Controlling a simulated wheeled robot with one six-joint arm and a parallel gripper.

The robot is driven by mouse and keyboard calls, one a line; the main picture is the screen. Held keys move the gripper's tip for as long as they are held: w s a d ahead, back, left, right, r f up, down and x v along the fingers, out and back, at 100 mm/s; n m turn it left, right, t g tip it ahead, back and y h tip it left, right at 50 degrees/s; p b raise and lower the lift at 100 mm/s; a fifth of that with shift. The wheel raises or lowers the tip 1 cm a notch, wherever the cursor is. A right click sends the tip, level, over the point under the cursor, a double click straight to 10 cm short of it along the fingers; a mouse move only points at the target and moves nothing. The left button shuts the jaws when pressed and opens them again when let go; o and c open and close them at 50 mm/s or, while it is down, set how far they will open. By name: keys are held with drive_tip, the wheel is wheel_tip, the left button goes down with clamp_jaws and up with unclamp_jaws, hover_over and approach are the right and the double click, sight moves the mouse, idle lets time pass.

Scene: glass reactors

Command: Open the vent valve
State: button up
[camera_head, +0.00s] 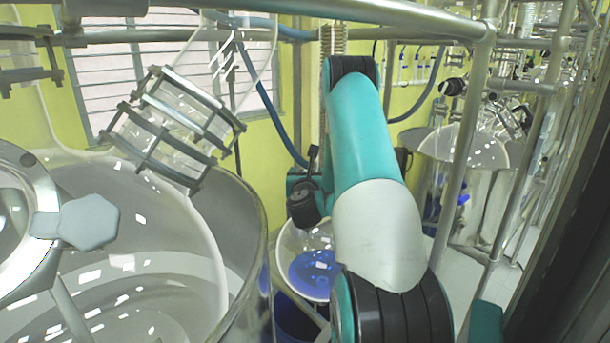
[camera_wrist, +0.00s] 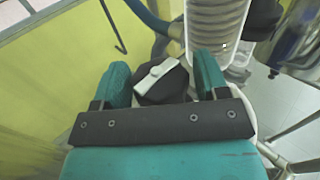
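In the wrist view, a round black knob with a pale grey bar handle (camera_wrist: 157,76) looks like the vent valve. The bar lies tilted, its right end higher in the picture. My gripper (camera_wrist: 162,66) has its two teal fingers spread wide, one on each side of the knob. The bar is in the gap, apart from both fingers.
In the wrist view, a ribbed glass column (camera_wrist: 217,25) stands just beyond the right finger, and a blue hose (camera_wrist: 147,16) runs behind the knob. In the head view, a large glass vessel (camera_head: 240,225) fills the left. A bowl with blue liquid (camera_head: 312,272) sits beside my arm.

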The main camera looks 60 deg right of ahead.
drive_tip(key=c, duration=0.6)
drive_tip(key=shift+f+t+b, duration=0.1)
drive_tip(key=shift+t+b, duration=0.2)
drive_tip(key=shift+b, duration=0.4)
drive_tip(key=shift+d+f+n+t+y+b, duration=0.15)
drive_tip(key=shift+n+t+y+b, duration=0.4)
drive_tip(key=shift+b, duration=0.6)
drive_tip(key=shift+n+t+y+b, duration=0.75)
drive_tip(key=shift+n+t+b, duration=0.15)
drive_tip(key=shift+b, duration=0.3)
drive_tip(key=n+t+y, duration=0.1)
drive_tip(key=n+t+y+b, duration=0.1)
drive_tip(key=y, duration=0.1)
drive_tip(key=shift+r+n+t, duration=0.25)
drive_tip(key=n+y, duration=0.1)
drive_tip(key=n+t+y, duration=0.1)
drive_tip(key=y, duration=0.1)
drive_tip(key=n+t+y+p, duration=0.1)
drive_tip(key=shift+r+y, duration=0.25)
drive_tip(key=shift+y, duration=0.15)
drive_tip(key=shift+f+n+t+y+b, duration=0.25)
drive_tip(key=shift+n+t+y+b, duration=0.15)
drive_tip(key=shift+n+y+b, duration=0.7)
drive_tip(key=shift+y+b, duration=0.4)
drive_tip(key=shift+y, duration=0.2)
